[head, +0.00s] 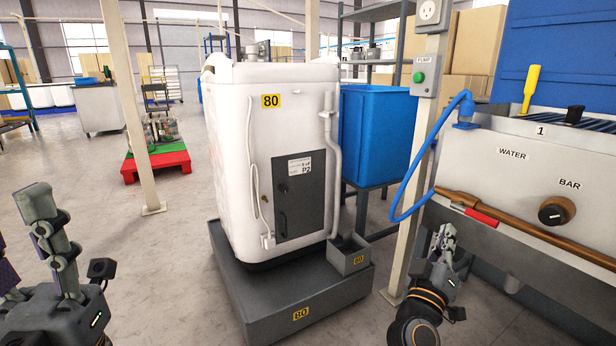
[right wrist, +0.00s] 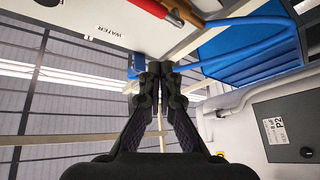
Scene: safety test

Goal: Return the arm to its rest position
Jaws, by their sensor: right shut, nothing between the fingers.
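My right gripper (head: 443,236) is raised at the lower right of the head view, in front of a pale post and beside the grey water unit (head: 500,180). In the right wrist view its fingertips (right wrist: 159,68) meet, shut with nothing between them. It looks apart from the blue hose (head: 408,190) and the brown pipe (head: 540,232). My left gripper (head: 42,208) points up at the lower left edge, over open floor. Its fingers overlap in the view, so I cannot tell whether it is open or shut.
A white tank (head: 230,140) marked 80 stands on a grey base (head: 265,295) between my arms. A blue bin (head: 375,135) is behind it. A pump switch box (head: 424,78) is on the post. A red pallet (head: 158,168) lies farther back. Floor at left centre is clear.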

